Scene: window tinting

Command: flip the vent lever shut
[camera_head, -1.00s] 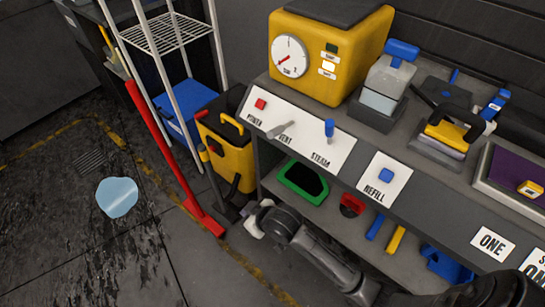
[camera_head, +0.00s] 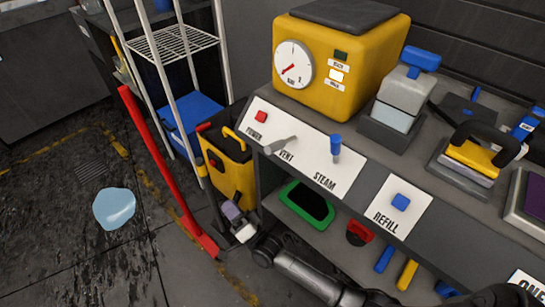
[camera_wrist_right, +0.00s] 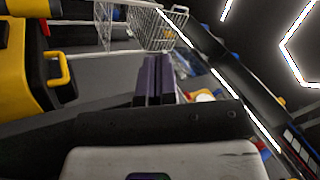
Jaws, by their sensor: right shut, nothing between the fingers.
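The vent lever (camera_head: 281,146) is a grey handle on the white label strip above the word VENT, below the yellow machine. It is tilted, its free end pointing up and to the right. My right gripper (camera_head: 230,208) is below and to the left of the lever, apart from it, in front of the bench's left end. Its purple fingers are together and empty; they also show in the right wrist view (camera_wrist_right: 154,80). The lever cannot be made out in the right wrist view. My left gripper is not in view.
A red power button (camera_head: 261,117) and a blue steam lever (camera_head: 335,147) flank the vent lever. A green-rimmed tray (camera_head: 306,205) sits on the lower shelf.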

